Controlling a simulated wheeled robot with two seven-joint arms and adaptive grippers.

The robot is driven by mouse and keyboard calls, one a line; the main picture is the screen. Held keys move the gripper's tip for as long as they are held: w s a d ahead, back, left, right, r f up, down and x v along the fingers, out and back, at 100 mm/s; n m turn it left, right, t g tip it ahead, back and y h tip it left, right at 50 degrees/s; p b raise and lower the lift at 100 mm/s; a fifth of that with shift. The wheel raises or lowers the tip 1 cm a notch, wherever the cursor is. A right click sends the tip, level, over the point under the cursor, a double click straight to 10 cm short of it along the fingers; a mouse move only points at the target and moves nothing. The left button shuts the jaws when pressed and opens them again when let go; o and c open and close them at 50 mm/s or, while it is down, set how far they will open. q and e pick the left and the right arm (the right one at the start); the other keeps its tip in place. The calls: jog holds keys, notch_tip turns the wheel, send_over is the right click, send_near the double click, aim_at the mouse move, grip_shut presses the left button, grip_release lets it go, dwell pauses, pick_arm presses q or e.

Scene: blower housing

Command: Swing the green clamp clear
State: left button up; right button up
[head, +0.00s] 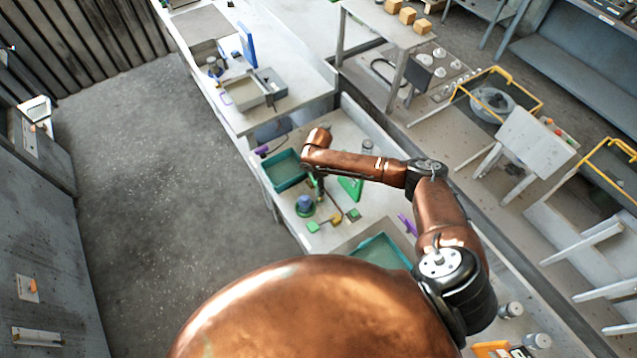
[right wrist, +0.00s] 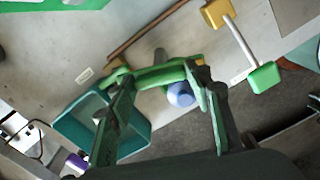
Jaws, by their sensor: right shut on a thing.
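My right gripper (head: 319,188) reaches down over the bench at the end of my copper arm. In the right wrist view its two dark green fingers (right wrist: 158,76) are shut on the green clamp (right wrist: 160,77), a bar that lies across between the fingertips. A round blue part (right wrist: 181,95) shows just behind the bar. In the head view the blue part (head: 305,202) stands on a green base beside the gripper, and the gripper mostly hides the clamp. My left gripper is not in view.
A teal tray (head: 287,183) lies left of the gripper, and another (head: 408,262) is nearer me. A rod joins a yellow block (right wrist: 217,13) and a green block (right wrist: 263,78). A green plate (head: 352,190) lies right of the gripper. Open floor (head: 150,190) is to the left.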

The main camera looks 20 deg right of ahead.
jog(key=shift+n, duration=1.9)
jog(key=o, duration=1.2)
jog(key=shift+c, duration=0.2)
notch_tip(320, 180, up, 12)
